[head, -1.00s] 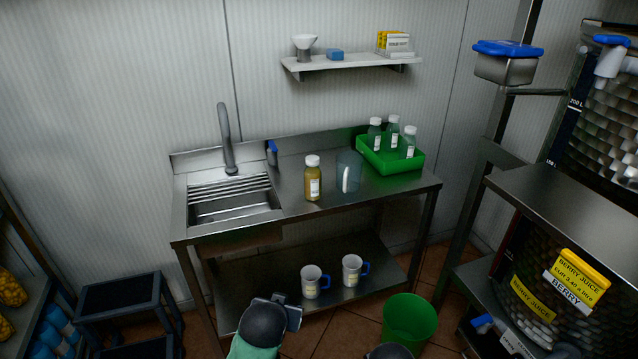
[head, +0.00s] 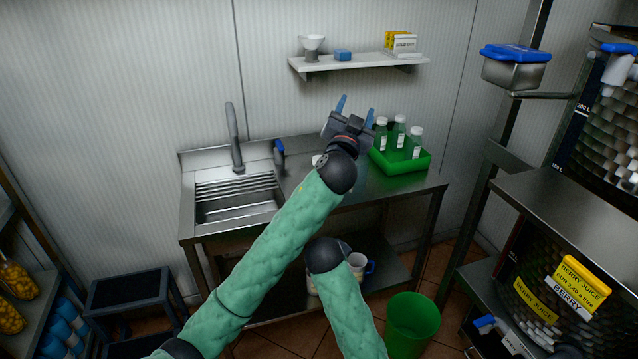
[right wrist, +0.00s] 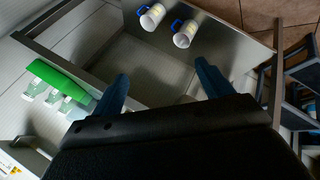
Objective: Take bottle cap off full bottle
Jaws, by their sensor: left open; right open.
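The full bottle of yellowish juice is almost wholly hidden behind my left arm in the head view. Only a bit of its white bottle cap (head: 317,160) shows beside the arm, on the steel counter (head: 415,188). My left gripper (head: 355,108) is open and empty, above the back of the counter, right of the bottle and near the green crate. My right gripper (right wrist: 161,68) is open with nothing between its blue fingers in the right wrist view. In the head view, my right forearm is in front of the lower shelf and its fingers are hidden.
A green crate (head: 424,162) with several capped bottles stands at the counter's right end. The sink (head: 235,208) and faucet (head: 234,140) are left. Mugs (right wrist: 187,32) sit on the lower shelf. A green bin (head: 412,325) stands on the floor. A wall shelf (head: 360,66) hangs above.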

